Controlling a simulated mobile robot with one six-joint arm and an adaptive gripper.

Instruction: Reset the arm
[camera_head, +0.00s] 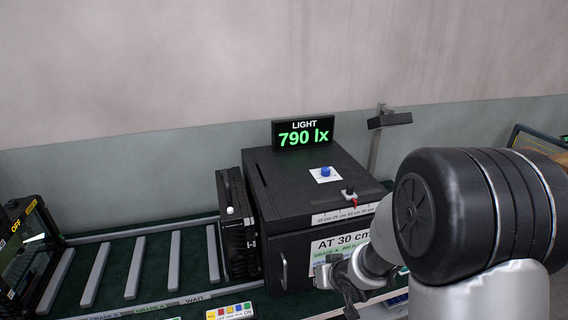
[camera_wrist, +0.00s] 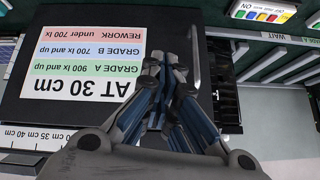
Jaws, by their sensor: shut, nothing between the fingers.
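My gripper (camera_wrist: 160,75) is shut and empty in the wrist view, its fingers together in front of the black box's front. It also shows low in the head view (camera_head: 330,272), partly hidden by my arm. The black test box (camera_head: 300,185) has a front handle, and its door (camera_wrist: 60,25) carries an "AT 30 cm" label with grade lines. The display (camera_head: 303,132) behind reads "LIGHT 790 lx". I cannot tell whether the gripper touches the door.
A black finned housing (camera_head: 234,225) stands against the box's left side. Slatted rails (camera_head: 135,265) run left of it, marked with grades and "WAIT". A coloured button strip (camera_head: 229,311) lies in front. A dark framed unit marked "OFF" (camera_head: 25,240) stands far left. A lamp post (camera_head: 378,140) rises behind.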

